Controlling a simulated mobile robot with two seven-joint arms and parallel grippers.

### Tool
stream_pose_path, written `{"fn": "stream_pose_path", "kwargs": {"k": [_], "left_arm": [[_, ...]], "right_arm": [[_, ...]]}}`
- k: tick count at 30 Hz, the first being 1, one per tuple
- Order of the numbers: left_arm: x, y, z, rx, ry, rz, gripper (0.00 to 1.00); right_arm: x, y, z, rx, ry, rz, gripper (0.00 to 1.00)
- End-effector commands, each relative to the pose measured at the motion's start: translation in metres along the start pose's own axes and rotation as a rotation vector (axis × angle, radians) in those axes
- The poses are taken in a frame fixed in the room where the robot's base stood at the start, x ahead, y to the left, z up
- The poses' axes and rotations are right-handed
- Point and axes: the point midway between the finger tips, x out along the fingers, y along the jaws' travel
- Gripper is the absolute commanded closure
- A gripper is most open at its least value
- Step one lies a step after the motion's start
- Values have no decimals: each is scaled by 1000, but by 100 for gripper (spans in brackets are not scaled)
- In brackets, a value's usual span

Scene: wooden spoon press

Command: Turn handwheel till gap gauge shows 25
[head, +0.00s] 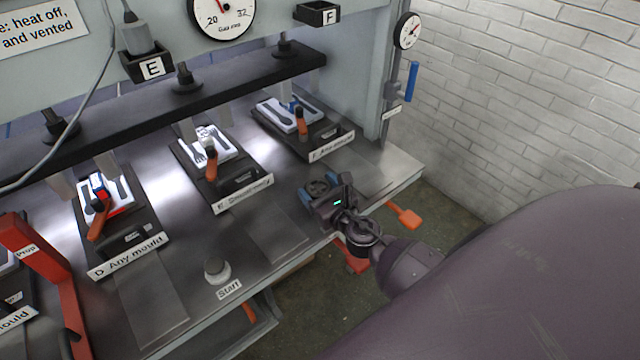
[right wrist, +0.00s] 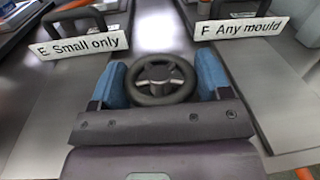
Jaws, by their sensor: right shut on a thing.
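The small dark handwheel (head: 318,185) is at the front edge of the press bench, between stations E and F. In the right wrist view the handwheel (right wrist: 158,98) sits between the two blue finger pads of my right gripper (right wrist: 160,82). My right gripper (head: 319,187) is shut on it in the head view. The gap gauge (head: 222,14) is a white dial at the top, cut off by the picture edge. Its 20 and 32 marks show and its red needle points upward, slightly left; the exact reading is hidden. My left gripper is not in view.
Station E's mould (head: 208,152) and station F's mould (head: 290,115) sit behind the wheel. A second dial (head: 408,31) and a blue lever (head: 412,80) are on the right post. An orange paddle (head: 405,215) sticks out right. A start button (head: 217,270) stands front left.

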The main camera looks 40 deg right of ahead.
Motion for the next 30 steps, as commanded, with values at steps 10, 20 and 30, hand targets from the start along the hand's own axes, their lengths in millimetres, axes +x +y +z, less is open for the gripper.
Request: {"fn": "stream_pose_path", "kwargs": {"k": [10, 20, 30], "left_arm": [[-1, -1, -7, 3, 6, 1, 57], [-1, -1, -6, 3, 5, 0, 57], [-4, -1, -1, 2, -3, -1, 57]], "right_arm": [[0, -1, 0, 0, 4, -47, 53], [0, -1, 0, 0, 4, -46, 22], [-2, 0, 0, 0, 5, -45, 17]]}}
